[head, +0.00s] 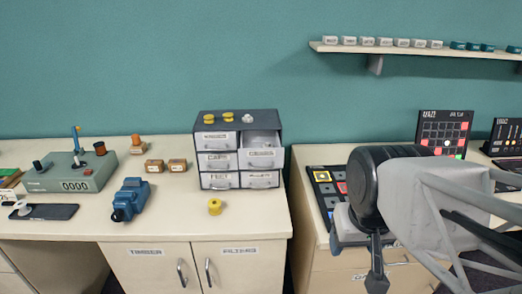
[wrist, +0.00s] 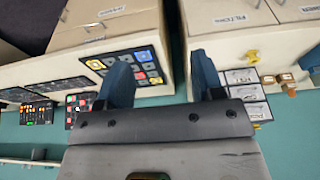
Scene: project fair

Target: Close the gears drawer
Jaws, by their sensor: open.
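A small grey drawer cabinet (head: 240,118) with white drawer fronts stands on the left bench, against the wall. Its upper right drawer (head: 262,155) looks pulled out, its inside showing behind the front; the label is too small to read surely. The other fronts, including those marked CAPS and FEET, look flush. The cabinet also shows, turned over, at the right of the wrist view (wrist: 245,92). My gripper (head: 357,258) is to the right of and nearer than the cabinet, over the right bench's front. Its blue fingers stand apart and empty in the wrist view (wrist: 162,62).
Two yellow pieces (head: 218,118) and a white piece (head: 248,118) sit on the cabinet. A yellow spool (head: 214,207) stands in front of it. A blue tool (head: 130,200) and a green counter box (head: 72,174) lie left. A gap separates the benches. A shelf (head: 420,50) hangs at right.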

